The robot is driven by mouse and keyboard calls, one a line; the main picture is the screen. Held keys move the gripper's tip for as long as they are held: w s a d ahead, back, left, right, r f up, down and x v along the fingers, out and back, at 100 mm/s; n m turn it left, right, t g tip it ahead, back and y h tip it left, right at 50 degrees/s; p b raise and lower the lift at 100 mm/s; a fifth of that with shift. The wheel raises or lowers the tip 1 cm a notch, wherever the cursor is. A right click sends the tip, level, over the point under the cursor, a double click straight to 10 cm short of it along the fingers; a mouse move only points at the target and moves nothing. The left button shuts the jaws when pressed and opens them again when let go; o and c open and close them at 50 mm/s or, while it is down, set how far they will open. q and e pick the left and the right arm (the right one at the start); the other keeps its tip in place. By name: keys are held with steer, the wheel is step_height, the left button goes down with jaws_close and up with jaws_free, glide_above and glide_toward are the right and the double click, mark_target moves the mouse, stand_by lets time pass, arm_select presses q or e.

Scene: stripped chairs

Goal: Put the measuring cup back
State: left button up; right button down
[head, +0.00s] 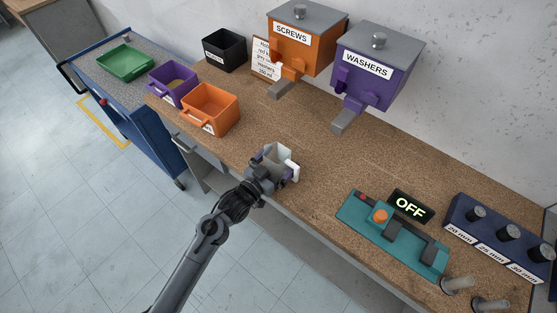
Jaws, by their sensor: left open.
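A whitish measuring cup (282,157) with a white handle on its right side stands at the front edge of the brown workbench, as far as I can tell upright. My left gripper (271,163) is at the cup, with its fingers around or beside the near side of it. The fingers are open. The gripper covers the cup's lower near part, so I cannot tell whether the fingers touch it. My right gripper is not in the head view.
Orange (209,109), purple (172,84) and black (224,49) bins stand at the left. Screws (301,42) and washers (374,70) dispensers hang at the back. A teal device (392,235) and a dark blue rack (498,238) are at the right. The bench middle is clear.

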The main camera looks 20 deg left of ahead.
arm_select(q)
steer(key=s+a+f+n+g+y, duration=0.1)
steer(key=s+a+f+g+y, duration=0.15)
steer(key=s+g, duration=0.9)
steer(key=s+a+f+n+g+y, duration=0.1)
steer(key=s+a+f+g+y, duration=0.15)
steer(key=s, duration=1.75)
step_height(320, 180, up, 30)
steer(key=p, duration=3.1)
steer(key=shift+s+r+p, duration=0.15)
steer(key=shift+r+p, duration=0.05)
steer(key=shift+p, duration=0.15)
steer(key=shift+d, duration=0.1)
